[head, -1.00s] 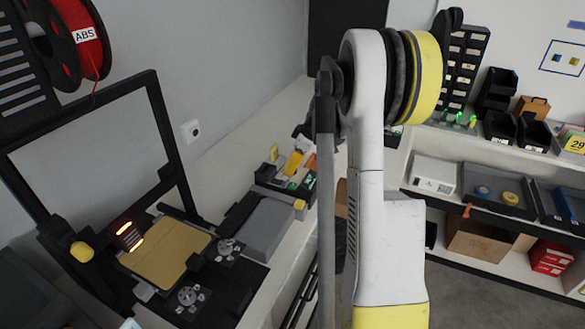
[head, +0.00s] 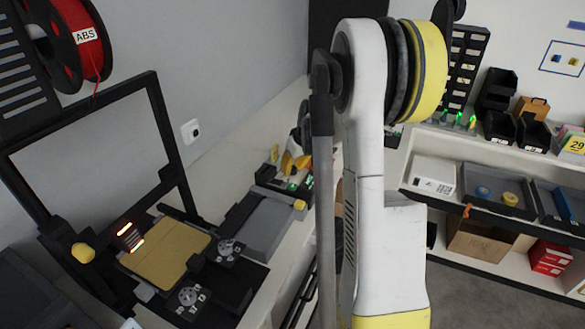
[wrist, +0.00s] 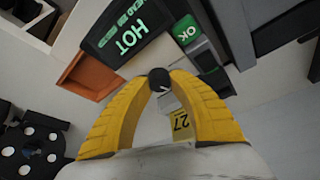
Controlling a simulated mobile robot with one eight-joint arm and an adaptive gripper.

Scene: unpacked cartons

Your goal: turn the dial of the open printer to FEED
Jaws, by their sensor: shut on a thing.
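The open-frame printer (head: 158,95) stands at the left in the head view, with a gold build plate (head: 165,255). Two grey dials with small labels around them sit on its dark base, one upper (head: 227,248) and one lower (head: 188,296). My gripper (head: 290,168) is away from both, among small items farther back. In the wrist view, my gripper's yellow fingers (wrist: 158,86) meet around a small dark round knob (wrist: 158,78). I cannot tell whether the knob is fixed to anything. The dials' settings are too small to read.
The wrist view shows a dark display reading HOT (wrist: 125,38), a green OK key (wrist: 186,30), an orange tray (wrist: 88,74) and a yellow 27 label (wrist: 181,122) near the fingers. A grey box (head: 268,225) lies beside the printer base. Shelves with bins stand right.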

